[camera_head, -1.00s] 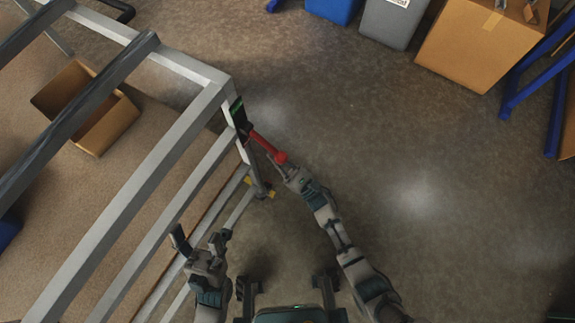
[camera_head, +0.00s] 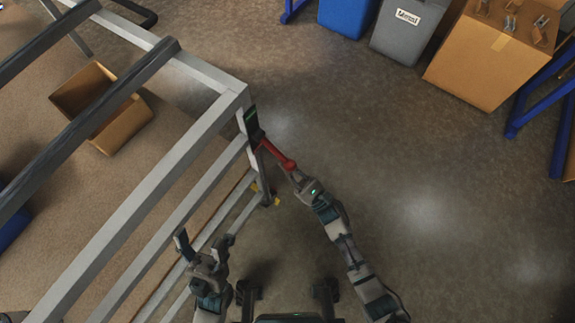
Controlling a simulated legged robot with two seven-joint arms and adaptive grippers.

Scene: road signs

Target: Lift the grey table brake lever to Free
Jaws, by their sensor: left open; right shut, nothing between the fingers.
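The grey table (camera_head: 180,148) is a metal frame with open rails at the left. A dark plate (camera_head: 251,119) with a small green mark is on its near right corner post. The red brake lever (camera_head: 277,153) sticks out from below this plate, slanting down and right in the picture. My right gripper (camera_head: 296,174) is at the lever's outer end, shut with nothing between its fingers; whether it touches the lever I cannot tell. My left gripper (camera_head: 204,243) is open and empty beside the table's lower rails.
An open cardboard box (camera_head: 118,122) sits on the floor behind the table rails. A blue bin (camera_head: 343,16), a grey labelled bin (camera_head: 405,35) and a large cardboard box (camera_head: 485,65) stand at the top right, near a blue frame (camera_head: 535,95). The floor in the middle right is clear.

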